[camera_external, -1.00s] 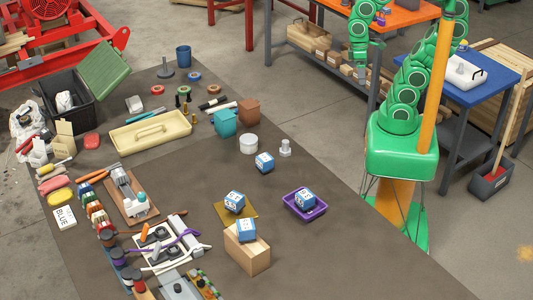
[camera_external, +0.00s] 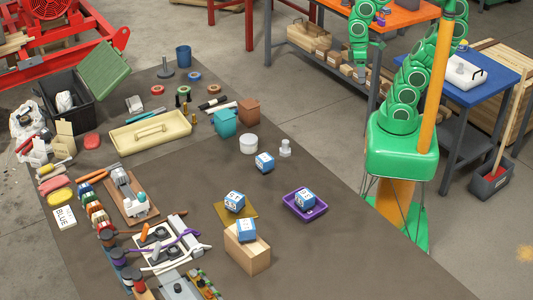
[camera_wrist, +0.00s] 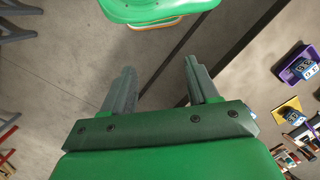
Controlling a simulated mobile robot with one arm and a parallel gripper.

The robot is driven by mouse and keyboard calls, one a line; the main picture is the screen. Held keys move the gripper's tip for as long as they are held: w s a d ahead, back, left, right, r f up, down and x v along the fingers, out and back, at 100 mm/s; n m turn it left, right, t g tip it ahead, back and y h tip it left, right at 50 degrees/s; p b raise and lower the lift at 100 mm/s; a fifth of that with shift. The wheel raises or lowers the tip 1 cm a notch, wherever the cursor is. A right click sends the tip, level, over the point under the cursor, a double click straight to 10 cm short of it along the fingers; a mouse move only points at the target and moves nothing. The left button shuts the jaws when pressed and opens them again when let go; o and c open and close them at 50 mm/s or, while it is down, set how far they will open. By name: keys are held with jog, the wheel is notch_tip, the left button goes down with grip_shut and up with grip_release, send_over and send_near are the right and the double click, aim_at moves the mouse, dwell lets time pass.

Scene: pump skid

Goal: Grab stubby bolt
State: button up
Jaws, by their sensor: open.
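A short grey metal bolt (camera_external: 285,148), which looks like the stubby bolt, stands upright on the dark table (camera_external: 320,225) near its right edge. It is right of a white round container (camera_external: 249,144) and a little above a blue-and-white cube (camera_external: 265,162). My gripper (camera_external: 361,76) hangs beyond the table edge in the external view, well away from the bolt. In the wrist view my gripper (camera_wrist: 160,88) is open with nothing between the fingers, over grey floor. I cannot make out the bolt in the wrist view.
A purple tray (camera_external: 305,213) holding a cube, a wooden block (camera_external: 247,257) with a cube on top and a cream tray (camera_external: 151,134) are on the table. Teal and brown pots (camera_external: 249,111) stand behind the white container. Bare table lies around the bolt's right side.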

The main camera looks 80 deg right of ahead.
jog(key=d, duration=0.2)
jog(key=m+t, duration=0.2)
jog(key=m, duration=0.3)
send_over(286, 141)
jog(key=f, duration=1.4)
jog(key=shift+s+d+f, duration=0.2)
jog(key=shift+s+f, duration=0.2)
jog(key=shift+w+a+f, duration=0.1)
jog(key=shift+a+f, duration=0.15)
jog(key=shift+f, duration=0.1)
jog(key=shift+w+f, duration=0.2)
jog(key=shift+f, duration=1.7)
jog(key=shift+w+f, duration=0.15)
jog(key=shift+f, duration=1.75)
grip_shut()
